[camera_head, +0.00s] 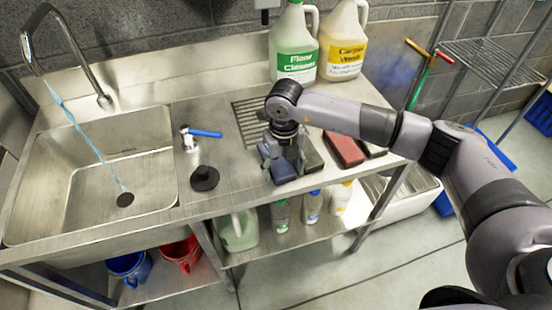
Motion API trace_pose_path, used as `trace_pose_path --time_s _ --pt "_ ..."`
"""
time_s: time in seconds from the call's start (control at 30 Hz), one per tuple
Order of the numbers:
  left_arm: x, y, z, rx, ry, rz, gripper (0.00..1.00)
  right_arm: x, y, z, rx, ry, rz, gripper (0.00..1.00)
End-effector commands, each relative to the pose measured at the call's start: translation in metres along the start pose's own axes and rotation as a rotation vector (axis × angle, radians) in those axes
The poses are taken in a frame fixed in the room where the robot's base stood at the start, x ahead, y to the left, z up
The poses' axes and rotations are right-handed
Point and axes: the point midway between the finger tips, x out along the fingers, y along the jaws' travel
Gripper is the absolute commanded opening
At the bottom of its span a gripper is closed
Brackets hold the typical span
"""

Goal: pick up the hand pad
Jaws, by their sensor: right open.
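Several block-shaped hand pads lie in a row on the steel counter. A blue-topped pad (282,170) is at the left, a dark pad (314,160) is beside it, and a red pad (345,149) lies further right. My right gripper (284,159) points down, open, right over the blue-topped pad. Its fingers overlap the pad in the picture, and I cannot tell if they touch it. My left gripper is not in view.
A sink (95,175) with running water is at the left. A small tap (193,140) with a blue lever stands beside a black plug (204,178). Floor cleaner (293,45) and carpet wash (343,42) jugs stand at the back. Bottles and buckets sit on the lower shelf.

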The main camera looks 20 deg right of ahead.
Motion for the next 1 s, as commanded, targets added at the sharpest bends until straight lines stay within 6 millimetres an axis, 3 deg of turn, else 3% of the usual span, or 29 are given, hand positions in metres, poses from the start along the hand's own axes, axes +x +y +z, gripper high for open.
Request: trace_pose_path --time_s 0.07,0.63,1.0 --pt "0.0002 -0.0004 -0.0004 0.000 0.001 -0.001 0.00 -0.0002 0.0001 0.0001 0.000 0.000 0.000 0.61" --pt "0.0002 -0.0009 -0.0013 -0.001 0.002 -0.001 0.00 -0.0008 0.0000 0.0003 0.000 0.000 0.000 0.23" --pt "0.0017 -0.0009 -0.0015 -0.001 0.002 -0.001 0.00 -0.0072 -0.0001 0.0011 0.001 -0.003 0.000 0.23"
